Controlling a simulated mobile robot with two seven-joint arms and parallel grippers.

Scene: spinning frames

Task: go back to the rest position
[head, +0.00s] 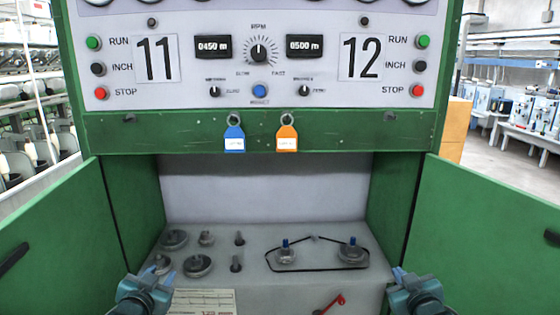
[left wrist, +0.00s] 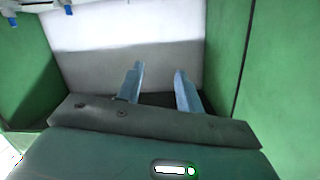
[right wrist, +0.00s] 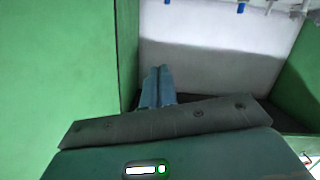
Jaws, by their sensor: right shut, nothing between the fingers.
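My left gripper (head: 158,280) is at the lower left of the head view, in front of the cabinet opening. In the left wrist view its two blue fingers (left wrist: 160,90) stand apart with nothing between them. My right gripper (head: 400,276) is at the lower right of the head view, by the right edge of the opening. In the right wrist view its fingers (right wrist: 158,86) lie together with nothing between them. Both grippers point at the cabinet's pale back wall (head: 265,190).
Two green doors stand open, left (head: 55,235) and right (head: 490,225). On the cabinet's shelf are several grey round parts (head: 198,265), a black belt (head: 320,268) around two blue-tipped pulleys, and a red-handled lever (head: 330,304). Blue (head: 234,138) and orange (head: 287,138) tags hang above.

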